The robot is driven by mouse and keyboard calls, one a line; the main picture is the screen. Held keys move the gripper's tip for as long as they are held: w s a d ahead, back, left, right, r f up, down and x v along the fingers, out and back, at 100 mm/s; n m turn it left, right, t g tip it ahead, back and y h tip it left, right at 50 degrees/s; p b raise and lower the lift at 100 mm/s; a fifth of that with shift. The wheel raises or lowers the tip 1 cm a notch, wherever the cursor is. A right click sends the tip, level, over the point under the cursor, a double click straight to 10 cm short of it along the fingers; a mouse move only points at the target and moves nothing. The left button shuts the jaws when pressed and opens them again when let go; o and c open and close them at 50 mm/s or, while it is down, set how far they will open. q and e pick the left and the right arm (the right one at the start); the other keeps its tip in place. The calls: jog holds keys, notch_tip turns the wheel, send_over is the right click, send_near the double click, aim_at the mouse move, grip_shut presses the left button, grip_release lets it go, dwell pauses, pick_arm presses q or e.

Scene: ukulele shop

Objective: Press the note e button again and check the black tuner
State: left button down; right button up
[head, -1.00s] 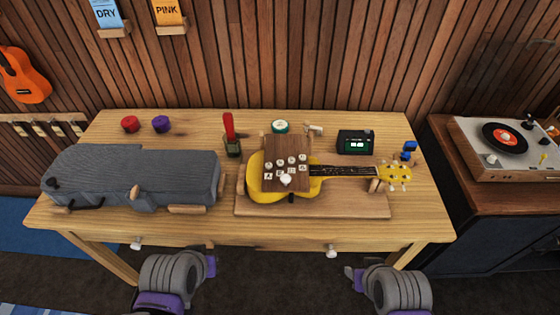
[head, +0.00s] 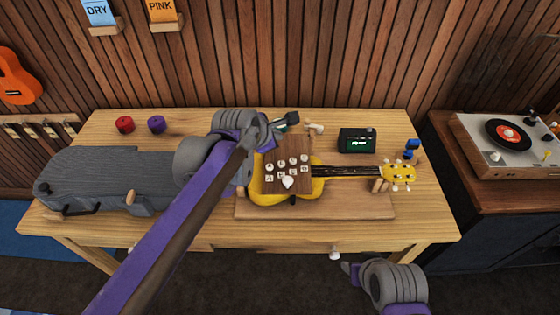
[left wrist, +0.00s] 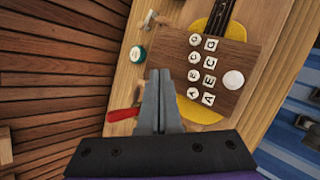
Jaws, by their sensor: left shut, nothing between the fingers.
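The yellow ukulele (head: 317,187) lies on the table with a brown wooden button board (head: 273,154) over its body. The board carries lettered white buttons in two rows. The one that seems to read E (head: 281,174) is in the front row; it also shows in the left wrist view (left wrist: 209,81). The black tuner (head: 357,140) stands behind the neck, its screen showing small green text that I cannot read. My left gripper (head: 290,121) is shut and empty, above the board's back left; its fingers show in the left wrist view (left wrist: 160,72). My right gripper (head: 347,269) is low before the table, its opening unclear.
A grey case (head: 100,180) lies on the left of the table, partly behind my left arm. Red (head: 124,124) and purple (head: 157,124) round items sit behind it. A red-handled tool (left wrist: 122,115) is beside my left fingers in the wrist view. A record player (head: 508,140) stands right.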

pick_arm(q)
jog(key=shift+w+d+r+n, duration=0.15)
jog(key=shift+w+d+n, duration=0.2)
jog(key=shift+n, duration=0.05)
jog(key=b, duration=0.6)
send_over(281, 164)
jog(key=f, duration=0.8)
jog(key=shift+s+a, duration=0.35)
jog(key=shift+f, duration=0.45)
dwell(0.7)
jog(key=shift+f, duration=0.4)
jog(key=shift+f+b, duration=0.35)
jog(key=shift+f, duration=0.2)
dwell(0.6)
jog(key=shift+r, duration=0.1)
jog(key=shift+r+p, duration=0.85)
jog(key=shift+r, duration=0.05)
